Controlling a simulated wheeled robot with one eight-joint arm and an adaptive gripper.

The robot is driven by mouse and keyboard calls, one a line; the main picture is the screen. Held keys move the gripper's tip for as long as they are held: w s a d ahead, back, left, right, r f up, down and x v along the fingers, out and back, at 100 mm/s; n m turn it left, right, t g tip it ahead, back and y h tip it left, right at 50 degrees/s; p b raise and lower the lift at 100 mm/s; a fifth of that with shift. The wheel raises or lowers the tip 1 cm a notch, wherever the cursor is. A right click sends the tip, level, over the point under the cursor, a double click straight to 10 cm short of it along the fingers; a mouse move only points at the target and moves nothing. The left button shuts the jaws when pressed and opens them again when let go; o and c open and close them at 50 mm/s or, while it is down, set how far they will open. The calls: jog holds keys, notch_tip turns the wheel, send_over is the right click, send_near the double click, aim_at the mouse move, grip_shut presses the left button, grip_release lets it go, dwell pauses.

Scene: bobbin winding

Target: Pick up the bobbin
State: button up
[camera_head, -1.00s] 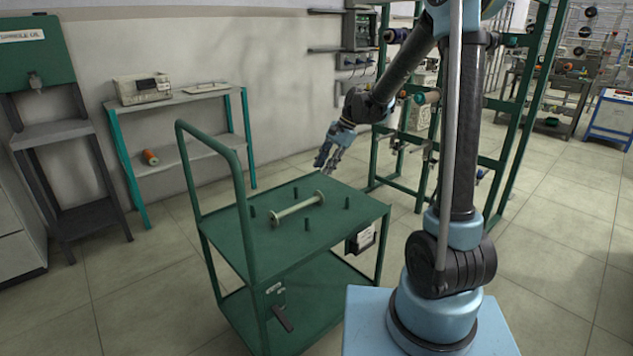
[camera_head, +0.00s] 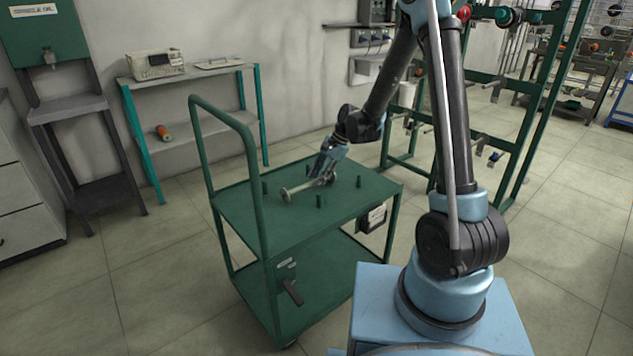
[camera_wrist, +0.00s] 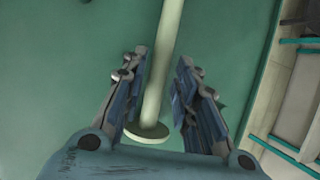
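A pale, empty bobbin (camera_head: 303,187) with a thin shaft and round end flanges lies on the green top of the cart (camera_head: 238,208). My gripper (camera_head: 324,178) is low over the cart top at the bobbin's far right end, which it partly hides. In the wrist view the bobbin's shaft (camera_wrist: 164,70) runs between the two fingers of my gripper (camera_wrist: 160,75), with one flange (camera_wrist: 147,131) near the palm. The fingers are apart, with a gap visible on both sides of the shaft.
Several short green pegs (camera_head: 320,201) stand on the cart top around the bobbin. The cart's tall handle (camera_head: 250,150) rises at the left. A shelf (camera_head: 190,137) with an orange spool (camera_head: 163,132) stands behind, and a green rack (camera_head: 545,90) at the right.

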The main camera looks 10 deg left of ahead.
jog(key=shift+x, duration=1.15)
grip_shut()
